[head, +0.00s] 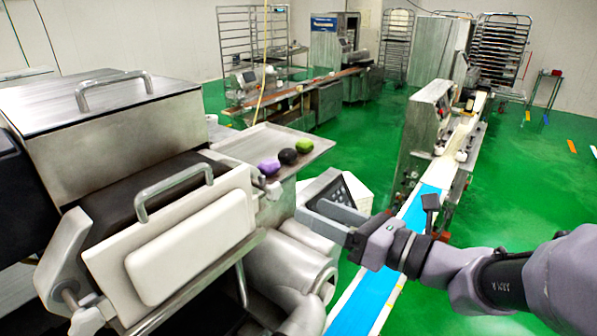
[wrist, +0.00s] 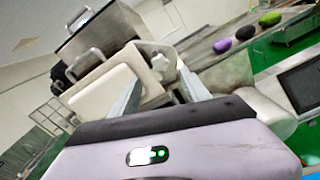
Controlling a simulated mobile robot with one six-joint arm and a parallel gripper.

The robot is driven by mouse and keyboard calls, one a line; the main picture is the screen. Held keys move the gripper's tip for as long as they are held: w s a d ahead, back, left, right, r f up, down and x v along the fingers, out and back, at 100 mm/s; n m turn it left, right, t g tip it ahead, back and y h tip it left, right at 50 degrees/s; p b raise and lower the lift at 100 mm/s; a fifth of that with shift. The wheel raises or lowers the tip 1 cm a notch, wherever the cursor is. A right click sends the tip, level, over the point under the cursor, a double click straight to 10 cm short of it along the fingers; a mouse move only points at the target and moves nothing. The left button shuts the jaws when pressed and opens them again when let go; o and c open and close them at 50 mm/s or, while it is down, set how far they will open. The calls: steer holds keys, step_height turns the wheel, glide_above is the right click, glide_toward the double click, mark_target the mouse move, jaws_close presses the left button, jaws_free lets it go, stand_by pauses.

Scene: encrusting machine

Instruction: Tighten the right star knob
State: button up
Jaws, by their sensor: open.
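The right star knob (head: 272,189) is a pale, lobed knob at the right edge of the machine's white front panel (head: 195,252). In the wrist view the star knob (wrist: 160,63) appears between my fingertips, but beyond them. My gripper (head: 320,217) is open and empty, to the right of the knob and apart from it in the head view. Its two grey fingers also show in the wrist view (wrist: 160,72), spread apart. The left star knob (head: 88,319) is at the panel's lower left in the head view.
A metal handle (head: 173,190) sticks up from the panel. A blue conveyor belt (head: 372,300) runs below my gripper. Green floor is open at right.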

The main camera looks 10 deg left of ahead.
mark_target(277, 194)
steer(key=p+x, duration=0.1)
steer(key=x, duration=0.8)
steer(key=shift+d, duration=0.1)
jaws_close()
